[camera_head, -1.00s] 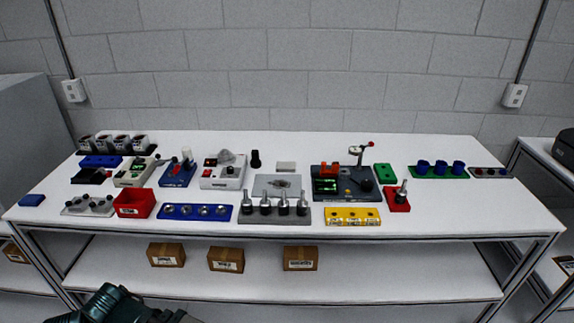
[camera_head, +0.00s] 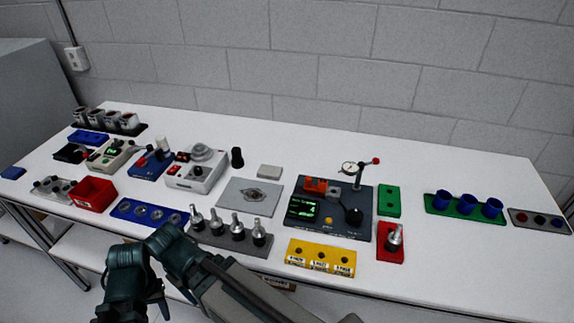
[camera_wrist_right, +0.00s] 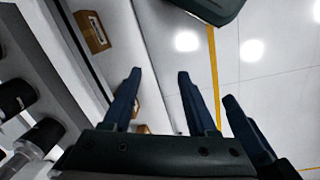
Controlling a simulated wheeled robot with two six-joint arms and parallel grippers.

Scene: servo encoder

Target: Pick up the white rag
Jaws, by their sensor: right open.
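A small off-white, flat rectangular pad (camera_head: 269,171) lies at the back middle of the white table in the head view. It looks like the white rag, though its cloth texture is too small to tell. My right arm comes in from the bottom of the head view. My right gripper (camera_head: 146,302) hangs low at the table's front edge, well apart from the pad and partly cut off. In the right wrist view my right gripper (camera_wrist_right: 157,90) has its fingers spread with nothing between them. The pad is not in that view. My left gripper is not in view.
A grey plate (camera_head: 250,196) lies in front of the pad, a black knob (camera_head: 237,157) left of it. Metal plungers (camera_head: 238,230), a red bin (camera_head: 93,193) and a dark dial-gauge station (camera_head: 330,209) crowd the table. Behind the pad is clear tabletop.

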